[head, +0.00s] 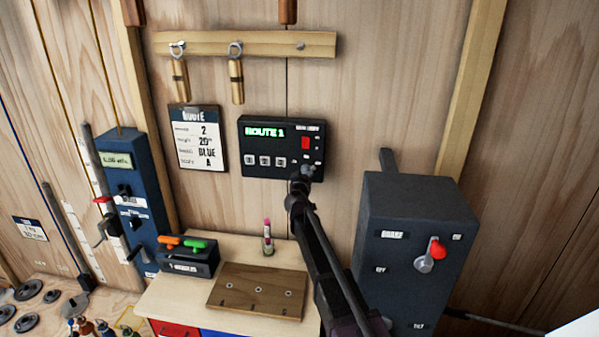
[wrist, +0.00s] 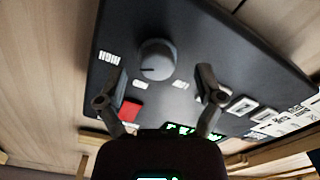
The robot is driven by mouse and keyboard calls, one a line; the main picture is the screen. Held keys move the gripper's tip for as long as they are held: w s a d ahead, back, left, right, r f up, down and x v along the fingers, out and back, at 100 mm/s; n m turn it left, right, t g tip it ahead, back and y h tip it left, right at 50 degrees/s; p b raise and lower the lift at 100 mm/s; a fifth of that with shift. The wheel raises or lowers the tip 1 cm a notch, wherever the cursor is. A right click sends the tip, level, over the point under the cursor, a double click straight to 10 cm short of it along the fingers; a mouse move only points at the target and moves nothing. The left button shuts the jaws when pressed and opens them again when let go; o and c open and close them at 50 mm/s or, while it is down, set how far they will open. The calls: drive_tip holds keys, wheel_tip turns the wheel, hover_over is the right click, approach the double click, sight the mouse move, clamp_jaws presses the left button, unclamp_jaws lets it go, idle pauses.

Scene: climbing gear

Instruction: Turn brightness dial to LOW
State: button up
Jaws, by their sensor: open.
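The brightness dial (wrist: 155,60) is a round grey knob on the dark control box (head: 282,147), which is mounted on the wall. A HIGH label (wrist: 109,58) shows beside it in the wrist view. A smaller label (wrist: 181,84) on its other side is too blurred to read. A short dark mark on the knob faces the lower side of the wrist picture. My gripper (wrist: 161,72) is open, its fingers apart on either side of the dial; I cannot tell whether they touch it.
A red switch (head: 306,143), several white buttons and a green ROUTE 1 display (head: 265,132) share the box. A route card (head: 198,138) hangs left of it. A dark cabinet with a red-tipped lever (head: 436,249) stands right. A workbench with a wooden board (head: 257,290) is below.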

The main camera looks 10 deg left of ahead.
drive_tip(key=shift+w, duration=0.6)
